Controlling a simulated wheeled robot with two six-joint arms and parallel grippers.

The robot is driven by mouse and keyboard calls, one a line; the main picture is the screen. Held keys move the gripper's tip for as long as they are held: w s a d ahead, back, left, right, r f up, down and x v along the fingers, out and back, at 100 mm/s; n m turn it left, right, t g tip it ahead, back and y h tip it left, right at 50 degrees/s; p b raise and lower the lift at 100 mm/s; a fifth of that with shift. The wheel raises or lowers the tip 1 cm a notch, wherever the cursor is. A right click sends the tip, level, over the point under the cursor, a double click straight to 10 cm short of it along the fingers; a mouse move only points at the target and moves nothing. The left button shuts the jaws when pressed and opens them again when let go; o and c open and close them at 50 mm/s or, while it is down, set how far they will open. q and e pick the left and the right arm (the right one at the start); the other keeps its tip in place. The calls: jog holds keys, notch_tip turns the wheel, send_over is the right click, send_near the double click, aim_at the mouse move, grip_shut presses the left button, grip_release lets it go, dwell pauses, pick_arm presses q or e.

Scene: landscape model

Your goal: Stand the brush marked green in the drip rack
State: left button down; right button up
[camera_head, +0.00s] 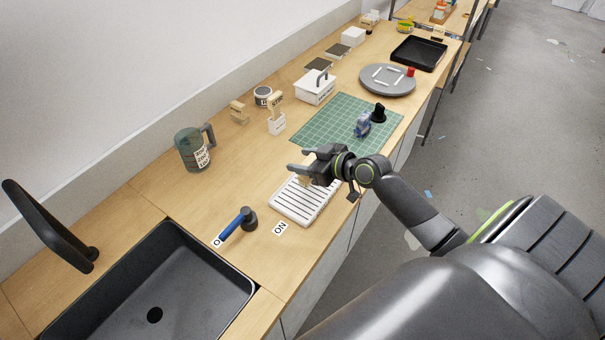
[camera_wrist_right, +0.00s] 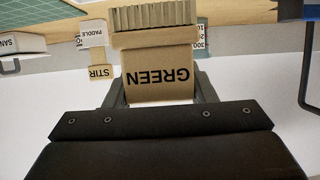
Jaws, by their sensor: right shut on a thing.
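The brush marked green (camera_wrist_right: 158,75) is a tan block with "GREEN" reading upside down in the right wrist view, and ribbed tan bristles at the top of that view. My right gripper (camera_head: 298,161) is shut on it, a finger on each side. In the head view only a small tan part of the brush shows below the gripper. A white slotted tray (camera_head: 292,207), which looks like the drip rack, lies on the counter below the gripper and is partly hidden by it. I cannot tell whether the brush touches it. My left gripper is not in view.
A black sink (camera_head: 205,262) is at the lower left, near a blue-handled tool (camera_head: 232,224). A dark jug (camera_head: 190,150), a white holder (camera_head: 276,124) and a lidded white box (camera_head: 310,92) stand along the back. A green mat (camera_head: 330,112) lies beyond the tray.

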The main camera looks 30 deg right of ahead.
jog(key=f, duration=0.3)
jog(key=shift+a+f, duration=0.2)
jog(key=shift+f, duration=0.1)
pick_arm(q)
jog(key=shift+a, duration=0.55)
pick_arm(e)
jog(key=shift+f, duration=0.35)
jog(key=shift+f, duration=0.25)
jog(key=o, duration=1)
jog(key=shift+r, duration=0.1)
jog(key=shift+c, duration=0.2)
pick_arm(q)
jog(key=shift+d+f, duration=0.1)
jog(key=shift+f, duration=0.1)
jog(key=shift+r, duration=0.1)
pick_arm(e)
jog(key=shift+r, duration=0.1)
